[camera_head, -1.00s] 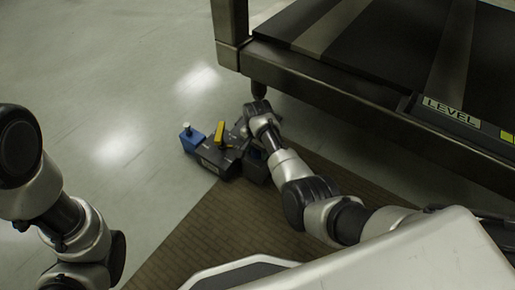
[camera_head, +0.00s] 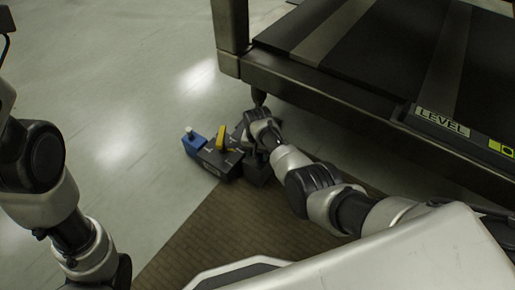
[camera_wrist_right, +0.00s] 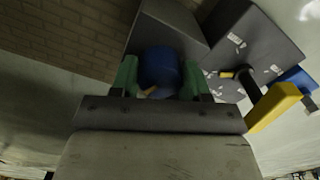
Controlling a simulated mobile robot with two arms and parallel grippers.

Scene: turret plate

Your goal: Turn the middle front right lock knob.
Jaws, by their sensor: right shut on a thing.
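The dark grey turret plate device (camera_head: 218,162) sits on the floor in the head view, with a yellow lever (camera_head: 221,137) standing on it. In the right wrist view its grey body (camera_wrist_right: 250,45) and the yellow lever (camera_wrist_right: 275,108) are at the right. My right gripper (camera_wrist_right: 160,78) has its green fingers closed on either side of a round blue knob (camera_wrist_right: 160,68) with a small pale mark. In the head view my right gripper (camera_head: 250,138) reaches the device's right side, and the knob is hidden there. My left gripper is out of view; only its arm shows.
A blue block (camera_head: 194,142) with a white top sits at the device's left end. A large dark metal frame (camera_head: 330,90) with a LEVEL label stands close behind and right. A brown brick-patterned mat (camera_head: 215,225) lies in front. Pale floor (camera_head: 110,110) is clear at left.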

